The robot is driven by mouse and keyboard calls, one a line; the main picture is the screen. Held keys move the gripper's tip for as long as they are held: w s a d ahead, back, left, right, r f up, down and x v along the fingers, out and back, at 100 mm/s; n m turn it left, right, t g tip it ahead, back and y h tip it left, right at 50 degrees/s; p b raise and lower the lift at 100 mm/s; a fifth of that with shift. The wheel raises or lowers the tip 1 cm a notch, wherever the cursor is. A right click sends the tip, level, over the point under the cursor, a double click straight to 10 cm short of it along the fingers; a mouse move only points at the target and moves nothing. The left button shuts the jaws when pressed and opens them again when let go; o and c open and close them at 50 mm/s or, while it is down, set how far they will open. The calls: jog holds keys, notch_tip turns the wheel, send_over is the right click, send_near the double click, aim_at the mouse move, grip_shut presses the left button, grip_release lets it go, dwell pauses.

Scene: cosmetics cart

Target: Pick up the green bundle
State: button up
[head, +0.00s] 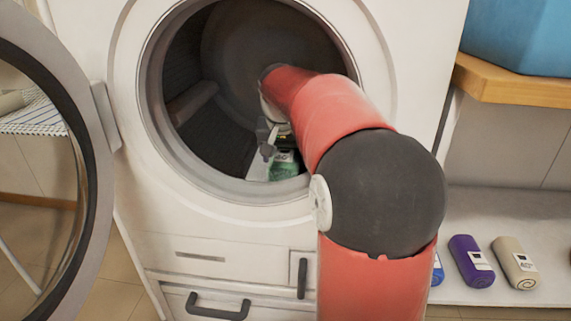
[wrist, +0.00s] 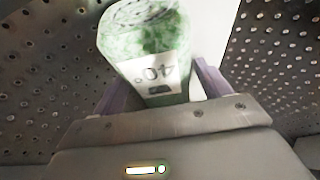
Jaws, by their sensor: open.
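The green bundle (head: 284,166) lies low inside the drum of the front-loading washing machine (head: 222,232), near the front opening. In the head view my arm and gripper hide part of it. My gripper (wrist: 163,82) is inside the drum, open, with one purple finger on each side of the bundle's near end. I cannot tell whether the fingers touch it.
The round door (head: 92,190) stands open at the left. The drum rim (head: 225,186) surrounds my arm closely. A purple roll (head: 470,260) and a beige roll (head: 514,262) lie on a low white shelf at the right, below a wooden shelf (head: 520,88) with a blue container.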

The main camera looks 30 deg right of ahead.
jog(key=c, duration=0.9)
jog(key=shift+r, duration=0.15)
